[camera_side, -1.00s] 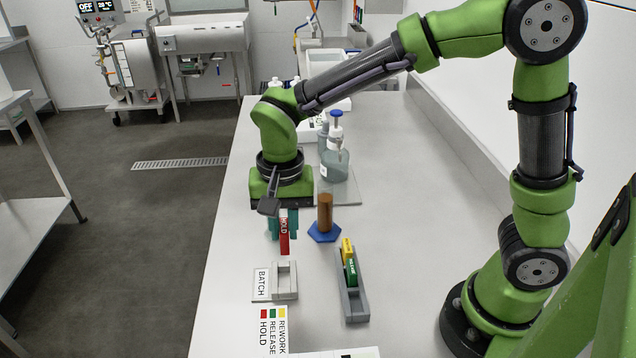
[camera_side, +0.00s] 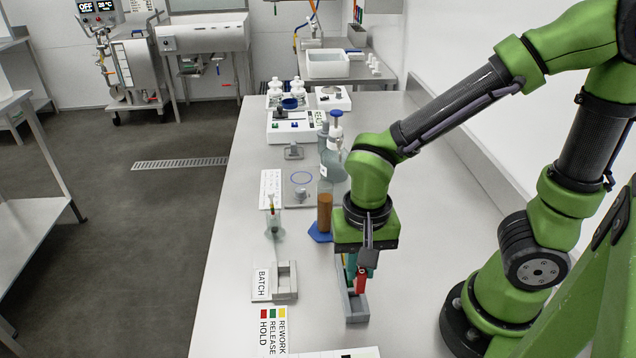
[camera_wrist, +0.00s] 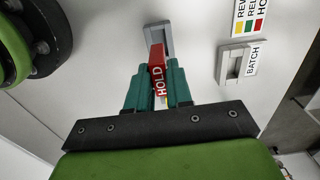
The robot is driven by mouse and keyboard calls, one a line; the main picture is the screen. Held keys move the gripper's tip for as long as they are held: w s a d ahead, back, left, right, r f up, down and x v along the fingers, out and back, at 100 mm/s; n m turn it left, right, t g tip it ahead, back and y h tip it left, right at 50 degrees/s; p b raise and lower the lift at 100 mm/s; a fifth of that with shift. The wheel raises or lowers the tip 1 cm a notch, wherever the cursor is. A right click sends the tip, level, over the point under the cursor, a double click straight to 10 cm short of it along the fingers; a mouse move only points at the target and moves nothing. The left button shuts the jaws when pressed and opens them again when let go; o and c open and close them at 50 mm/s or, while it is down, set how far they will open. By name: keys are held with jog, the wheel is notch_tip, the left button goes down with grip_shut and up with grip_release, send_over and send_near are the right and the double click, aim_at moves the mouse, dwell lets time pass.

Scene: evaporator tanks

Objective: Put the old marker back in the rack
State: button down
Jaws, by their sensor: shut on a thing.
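The old marker is a red block lettered HOLD (camera_wrist: 157,75); in the side view the red marker (camera_side: 361,281) shows below my gripper. My gripper (camera_side: 357,268) is shut on it, and in the wrist view the teal fingers (camera_wrist: 157,88) press on both its sides. The rack (camera_side: 356,313) is a long grey slotted holder; the red marker is over or in it, and I cannot tell whether it touches. The rack's end also shows in the wrist view (camera_wrist: 158,36). The yellow and green markers are mostly hidden by my gripper; a bit of yellow shows under the red marker.
A grey holder labelled BATCH (camera_side: 285,281) stands left of the rack, empty. A colour key card (camera_side: 273,330) lies in front of it. A blue-based brown cylinder (camera_side: 324,213) stands just behind my gripper. A small clear vessel (camera_side: 273,222) stands to the left.

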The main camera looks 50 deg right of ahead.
aim_at(358, 287)
jog(key=shift+f, duration=3.2)
jog(key=shift+f, duration=0.1)
jog(key=c, duration=1)
grip_release()
notch_tip(358, 287, up, 17)
jog(key=d+r+n+t, duration=0.1)
jog(key=d+t, duration=0.1)
jog(key=w+d+r+n+t+y, duration=0.1)
jog(key=d+n+t, duration=0.1)
jog(key=d, duration=0.1)
jog(key=w+d+r+n+t+y, duration=0.1)
jog(key=d+r+n+t, duration=0.1)
jog(key=t, duration=0.1)
jog(key=shift+d, duration=0.4)
